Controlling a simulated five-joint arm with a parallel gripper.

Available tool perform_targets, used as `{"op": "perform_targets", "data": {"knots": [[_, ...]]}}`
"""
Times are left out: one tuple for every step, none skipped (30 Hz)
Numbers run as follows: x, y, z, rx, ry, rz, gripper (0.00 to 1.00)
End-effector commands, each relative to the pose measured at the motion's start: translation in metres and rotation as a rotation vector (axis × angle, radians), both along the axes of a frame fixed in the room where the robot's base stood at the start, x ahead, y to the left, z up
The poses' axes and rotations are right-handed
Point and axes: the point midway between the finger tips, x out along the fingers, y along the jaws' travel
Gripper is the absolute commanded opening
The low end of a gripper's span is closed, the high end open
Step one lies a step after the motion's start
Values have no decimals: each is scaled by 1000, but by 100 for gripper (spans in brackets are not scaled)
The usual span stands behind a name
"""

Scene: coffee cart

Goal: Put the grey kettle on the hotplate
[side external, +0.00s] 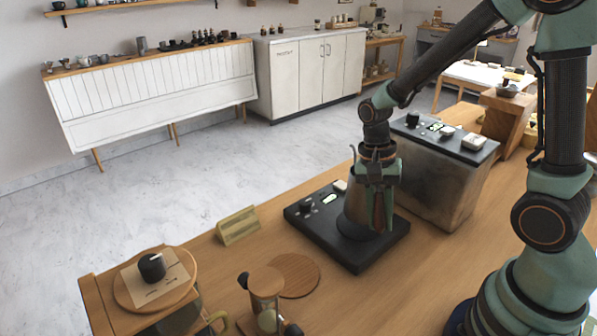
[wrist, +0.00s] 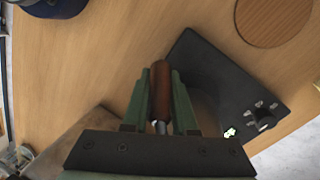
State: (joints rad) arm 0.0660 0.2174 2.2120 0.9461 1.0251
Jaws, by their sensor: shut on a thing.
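My gripper (side external: 378,222) is shut on the brown handle (wrist: 161,85) of the grey kettle (side external: 354,213). The jaws stand on both sides of the handle in the wrist view (wrist: 160,100). In the side view the kettle's body shows beside and behind the jaws, over the right part of the black hotplate (side external: 325,243). I cannot tell whether its base touches the plate. In the wrist view the hotplate (wrist: 220,75) lies right of the jaws, with its knob near the right edge. The kettle's body is mostly hidden there.
A metal-sided machine (side external: 440,180) stands close behind my gripper to the right. A round wooden board (side external: 292,275) lies left of the hotplate, near a wooden-topped glass jar (side external: 265,283). A small wooden sign block (side external: 238,226) stands at the counter's far edge.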

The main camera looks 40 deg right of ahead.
Motion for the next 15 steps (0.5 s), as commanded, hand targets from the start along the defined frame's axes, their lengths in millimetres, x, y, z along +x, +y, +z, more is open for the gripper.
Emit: {"op": "perform_targets", "data": {"knots": [[-1, 0, -8, 0, 4, 0, 0], [-1, 0, -12, 0, 6, 0, 0], [-1, 0, -17, 0, 4, 0, 0], [-1, 0, -20, 0, 4, 0, 0], [-1, 0, -23, 0, 4, 0, 0], [0, 0, -26, 1, 3, 0, 0], [0, 0, -27, 0, 2, 0, 0], [0, 0, -28, 0, 1, 0, 0], [0, 0, -29, 0, 0, 0, 0], [0, 0, -29, 0, 0, 0, 0], [0, 0, -29, 0, -1, 0, 0], [0, 0, -29, 0, -1, 0, 0], [0, 0, -28, 0, -1, 0, 0], [0, 0, -28, 0, -1, 0, 0], [0, 0, -28, 0, -1, 0, 0]]}}
